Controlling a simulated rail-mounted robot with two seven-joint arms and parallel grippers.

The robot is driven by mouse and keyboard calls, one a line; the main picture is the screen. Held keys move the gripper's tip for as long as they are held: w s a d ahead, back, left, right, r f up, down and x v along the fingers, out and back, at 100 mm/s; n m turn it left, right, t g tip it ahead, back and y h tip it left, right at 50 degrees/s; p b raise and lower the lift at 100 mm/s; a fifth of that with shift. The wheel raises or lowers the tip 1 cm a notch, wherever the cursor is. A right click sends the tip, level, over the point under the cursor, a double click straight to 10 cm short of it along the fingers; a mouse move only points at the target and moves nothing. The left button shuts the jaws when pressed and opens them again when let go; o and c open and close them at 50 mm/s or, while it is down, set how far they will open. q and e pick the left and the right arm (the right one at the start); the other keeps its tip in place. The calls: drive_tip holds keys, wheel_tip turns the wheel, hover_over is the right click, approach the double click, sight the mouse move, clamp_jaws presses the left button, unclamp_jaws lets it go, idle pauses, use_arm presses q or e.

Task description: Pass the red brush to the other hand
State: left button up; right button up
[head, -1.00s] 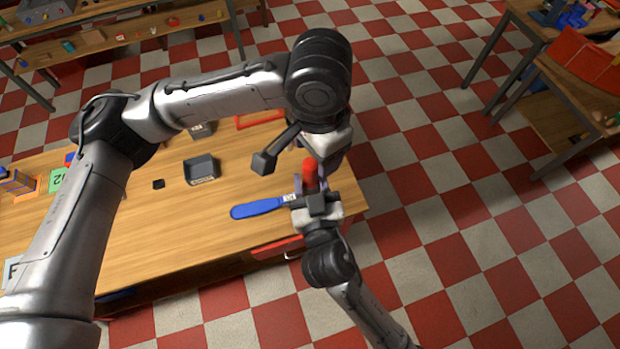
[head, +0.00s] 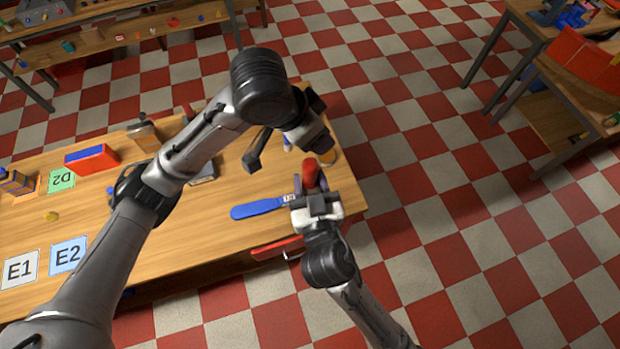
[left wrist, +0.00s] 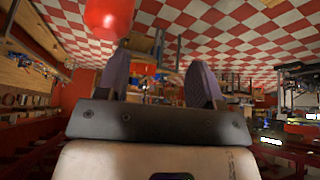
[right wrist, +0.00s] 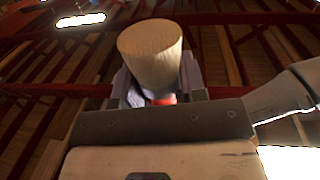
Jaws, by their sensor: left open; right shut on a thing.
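The red brush (head: 310,174) stands up from my right gripper (head: 313,196), which is shut on it near the right end of the table. In the right wrist view, a pale wooden end (right wrist: 152,52) and a bit of red show between the right fingers. My left gripper (left wrist: 160,82) is open, with nothing between its fingers. In the left wrist view the red part of the brush (left wrist: 108,16) is beyond the left finger, outside the gap.
A blue paddle-shaped tool (head: 258,209) lies on the wooden table (head: 150,240) beside my right gripper. A red and blue box (head: 92,159), cards E1 (head: 20,268), E2 (head: 68,256) and D2 (head: 62,181) are at left. Open floor lies to the right.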

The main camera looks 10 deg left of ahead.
use_arm(q)
drive_tip(key=a+f+n+t, duration=0.2)
drive_tip(key=a+f+t, duration=0.1)
drive_tip(key=a+f, duration=0.6)
drive_tip(key=s+a+f+n+g+y, duration=0.1)
drive_tip(key=s+a+f+n+y, duration=0.1)
drive_tip(key=s+f, duration=0.8)
drive_tip(key=s+a+f+n+g+y, duration=0.1)
drive_tip(key=s+f, duration=0.8)
drive_tip(key=s, duration=0.9)
drive_tip(key=shift+s+a+f+n+g+y, duration=0.15)
drive_tip(key=shift+a+f+n+g+y, duration=0.35)
drive_tip(key=shift+a+n, duration=0.4)
drive_tip(key=shift+r, duration=0.15)
